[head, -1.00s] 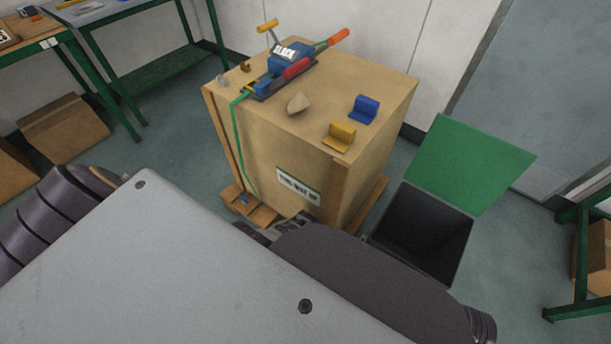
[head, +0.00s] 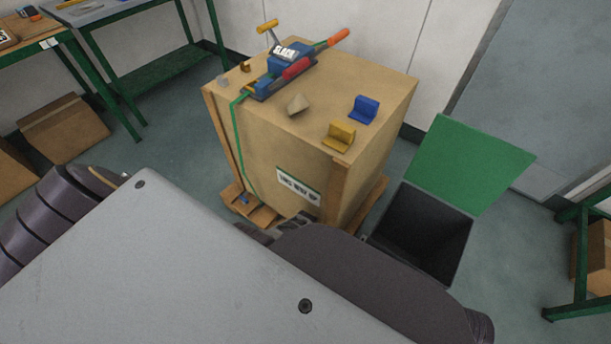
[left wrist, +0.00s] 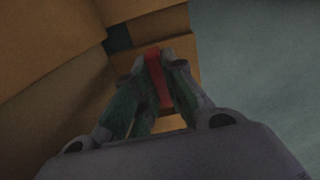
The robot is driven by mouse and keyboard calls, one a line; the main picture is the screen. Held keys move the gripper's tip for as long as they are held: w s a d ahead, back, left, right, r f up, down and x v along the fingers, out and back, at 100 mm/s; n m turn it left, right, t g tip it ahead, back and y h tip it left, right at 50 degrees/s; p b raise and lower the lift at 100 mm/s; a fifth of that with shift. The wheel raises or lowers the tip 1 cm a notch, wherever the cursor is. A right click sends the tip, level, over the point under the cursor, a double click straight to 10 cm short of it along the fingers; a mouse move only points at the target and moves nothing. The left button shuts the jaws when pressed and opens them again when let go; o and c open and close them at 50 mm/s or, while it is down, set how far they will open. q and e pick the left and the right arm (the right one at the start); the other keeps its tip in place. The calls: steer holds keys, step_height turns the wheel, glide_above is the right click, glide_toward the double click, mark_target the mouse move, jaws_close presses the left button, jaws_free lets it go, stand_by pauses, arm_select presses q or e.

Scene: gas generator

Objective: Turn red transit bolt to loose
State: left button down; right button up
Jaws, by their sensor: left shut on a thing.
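In the left wrist view, my left gripper (left wrist: 158,68) is shut on a narrow red piece, which looks like the red transit bolt (left wrist: 156,80). The piece sits between the two fingertips, low beside the wooden crate and its pallet. Its far end and where it joins the wood are hidden, so I cannot tell how far it is turned. In the head view, the wooden crate (head: 265,155) stands on a pallet (head: 255,212). The red piece is hidden there behind my arm. My right gripper is not in view.
A blue tensioner (head: 270,78) with red and orange handles and a "SLACK" label lies on the crate, with a green strap (head: 237,140). Blue (head: 364,109) and yellow (head: 339,136) brackets sit near its edge. An open bin (head: 420,235) with a green lid stands to the right.

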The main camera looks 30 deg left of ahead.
arm_select(q)
steer(key=c, duration=1.5)
jaws_free()
steer(key=shift+r, duration=0.3)
steer(key=shift+r, duration=3.45)
steer(key=shift+a, duration=0.1)
